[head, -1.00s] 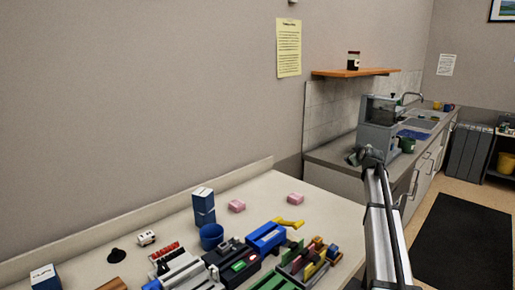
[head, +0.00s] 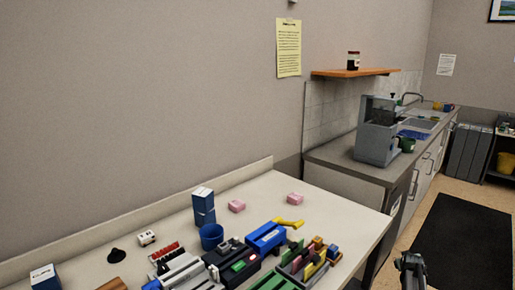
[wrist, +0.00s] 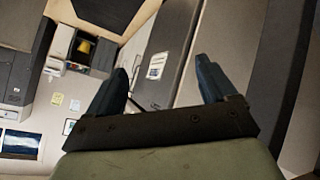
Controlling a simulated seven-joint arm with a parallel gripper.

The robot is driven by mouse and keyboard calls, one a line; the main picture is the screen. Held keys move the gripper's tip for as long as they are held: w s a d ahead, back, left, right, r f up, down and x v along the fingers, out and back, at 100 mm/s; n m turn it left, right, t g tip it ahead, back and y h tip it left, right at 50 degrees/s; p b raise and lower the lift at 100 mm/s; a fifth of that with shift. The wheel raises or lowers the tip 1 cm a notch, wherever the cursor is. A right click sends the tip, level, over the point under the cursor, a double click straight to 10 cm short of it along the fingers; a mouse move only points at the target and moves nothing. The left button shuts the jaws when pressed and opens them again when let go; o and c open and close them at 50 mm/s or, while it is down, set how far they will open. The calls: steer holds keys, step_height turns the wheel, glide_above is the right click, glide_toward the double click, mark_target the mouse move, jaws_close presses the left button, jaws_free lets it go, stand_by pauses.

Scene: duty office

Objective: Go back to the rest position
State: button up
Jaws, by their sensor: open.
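My gripper shows in the wrist view (wrist: 165,85) with its two dark fingers spread apart and nothing between them. In the head view only a dark end part of my arm shows at the bottom right, to the right of the table's edge and over the floor. The fingertips cannot be made out in the head view. The wrist view is tilted and looks across the room, with a doorway-like frame and cabinets behind the fingers.
The table (head: 335,203) holds a blue cup (head: 211,236), stacked blue boxes (head: 203,206), pink blocks (head: 236,206), a yellow object (head: 290,224) and several tools and trays. A counter (head: 335,158) with a grey coffee machine (head: 376,130) stands behind. A dark mat (head: 465,240) lies on open floor at right.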

steer(key=s+a+f+g+y, duration=0.2)
steer(key=s+a+f+g, duration=0.1)
steer(key=s+a+f, duration=1)
steer(key=s+a+f+g+y, duration=0.2)
steer(key=s+a+f+g, duration=0.2)
steer(key=s+a+f, duration=0.75)
steer(key=s+a+f+g, duration=0.1)
steer(key=s+a+g, duration=0.1)
steer(key=s+a, duration=0.5)
steer(key=s+a+f+g+y, duration=0.1)
steer(key=s+a+g, duration=0.2)
steer(key=s+a, duration=0.4)
steer(key=s+a+f+g, duration=0.1)
steer(key=s+a+g, duration=0.2)
steer(key=s, duration=1.5)
steer(key=a, duration=0.4)
steer(key=shift+a+f+y, duration=0.3)
steer(key=shift+a+f, duration=0.05)
steer(key=shift+f, duration=0.05)
